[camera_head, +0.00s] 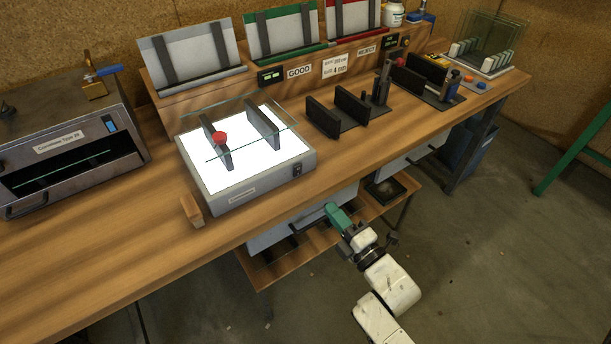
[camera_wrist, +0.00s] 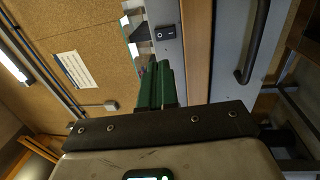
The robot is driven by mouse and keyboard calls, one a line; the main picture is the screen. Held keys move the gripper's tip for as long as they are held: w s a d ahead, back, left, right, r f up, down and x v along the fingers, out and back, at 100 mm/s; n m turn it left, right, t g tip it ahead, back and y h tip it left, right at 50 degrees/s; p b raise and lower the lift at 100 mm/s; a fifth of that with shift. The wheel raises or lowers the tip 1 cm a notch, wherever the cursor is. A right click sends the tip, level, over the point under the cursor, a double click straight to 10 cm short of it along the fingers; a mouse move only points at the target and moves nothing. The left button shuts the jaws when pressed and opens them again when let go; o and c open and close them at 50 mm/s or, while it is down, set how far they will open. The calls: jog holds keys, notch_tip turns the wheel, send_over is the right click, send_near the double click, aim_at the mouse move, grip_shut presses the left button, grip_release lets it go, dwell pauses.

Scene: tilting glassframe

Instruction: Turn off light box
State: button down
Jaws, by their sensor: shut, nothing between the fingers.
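The light box (camera_head: 228,190) stands on the workbench with its top panel glowing white. Its black rocker switch (camera_head: 297,170) is at the right end of the front face. The switch also shows in the wrist view (camera_wrist: 166,33), just beyond my fingertips. My gripper (camera_head: 332,210) has green fingers and is in front of the bench edge, below and to the right of the switch. In the wrist view the fingers (camera_wrist: 158,68) are together and empty, pointing toward the switch, with a gap that looks small.
A glass pane with a red knob (camera_head: 219,137) lies over black supports on the light box. A wooden block (camera_head: 192,210) sits at its left corner. A drawer handle (camera_wrist: 254,42) and the bench edge (camera_wrist: 197,50) are close on the right in the wrist view.

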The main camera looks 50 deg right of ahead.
jog(key=p, duration=0.3)
send_near(298, 167)
jog(key=x, duration=0.5)
jog(key=shift+w+d+f, duration=0.1)
jog(key=shift+w+f, duration=0.05)
jog(key=shift+f, duration=0.05)
jog(key=shift+x, duration=0.75)
jog(key=shift+f, duration=0.15)
jog(key=shift+w+b, duration=0.1)
jog(key=shift+b, duration=0.25)
jog(key=shift+w+d+b, duration=0.1)
jog(key=shift+w+b, duration=0.15)
jog(key=shift+b, duration=0.15)
jog(key=shift+r+p, duration=0.7)
jog(key=shift+p, duration=0.15)
jog(key=shift+w+f+b, duration=0.1)
jog(key=shift+f+b, duration=0.15)
jog(key=shift+b, duration=0.05)
